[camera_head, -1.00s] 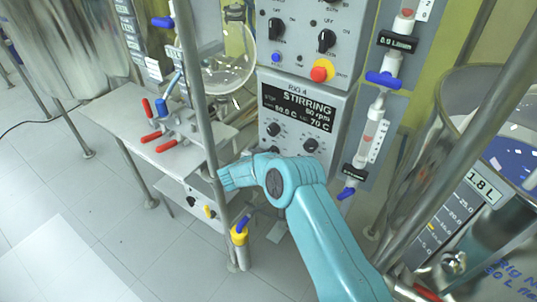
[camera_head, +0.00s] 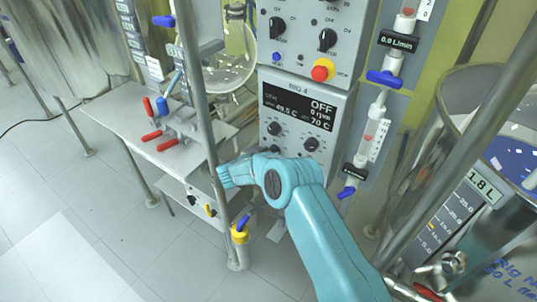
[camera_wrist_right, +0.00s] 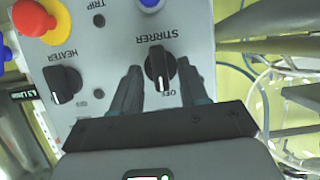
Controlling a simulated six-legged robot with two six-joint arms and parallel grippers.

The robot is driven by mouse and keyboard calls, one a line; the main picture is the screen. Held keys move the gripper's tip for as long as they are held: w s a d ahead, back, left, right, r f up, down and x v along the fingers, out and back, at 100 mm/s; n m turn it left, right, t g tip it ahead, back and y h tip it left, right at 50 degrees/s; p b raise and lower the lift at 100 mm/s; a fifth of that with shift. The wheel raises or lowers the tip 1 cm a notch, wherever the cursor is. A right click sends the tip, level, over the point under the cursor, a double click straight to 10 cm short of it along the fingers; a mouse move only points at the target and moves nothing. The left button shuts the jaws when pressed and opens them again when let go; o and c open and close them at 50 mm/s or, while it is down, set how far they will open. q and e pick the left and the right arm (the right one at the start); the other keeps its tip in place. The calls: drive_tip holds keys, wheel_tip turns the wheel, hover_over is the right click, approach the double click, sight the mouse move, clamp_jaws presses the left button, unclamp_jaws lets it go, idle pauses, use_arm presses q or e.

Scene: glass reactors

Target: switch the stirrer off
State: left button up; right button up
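The black stirrer knob (camera_wrist_right: 160,66) is on the grey control panel (camera_wrist_right: 118,55) in the right wrist view. Its pointer is turned to the OFF label. My right gripper (camera_wrist_right: 160,88) has its two dark fingers around the knob, one on each side, with a small gap visible; it looks open. In the head view my teal right arm hides the fingers and the lower part of the Rig 4 panel. The Rig 4 display (camera_head: 297,108) reads OFF and 0 rpm, with 70 C as a second temperature. My left gripper is not in view.
The heater knob (camera_wrist_right: 64,86) and a red and yellow stop button (camera_wrist_right: 32,18) are beside the stirrer knob. A flow meter (camera_head: 366,140) stands right of the panel. A metal post (camera_head: 205,130) and a shelf with red-handled valves (camera_head: 152,136) are on the left.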

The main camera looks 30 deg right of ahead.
drive_tip(key=v, duration=1.6)
drive_tip(key=shift+s+a+r, duration=0.1)
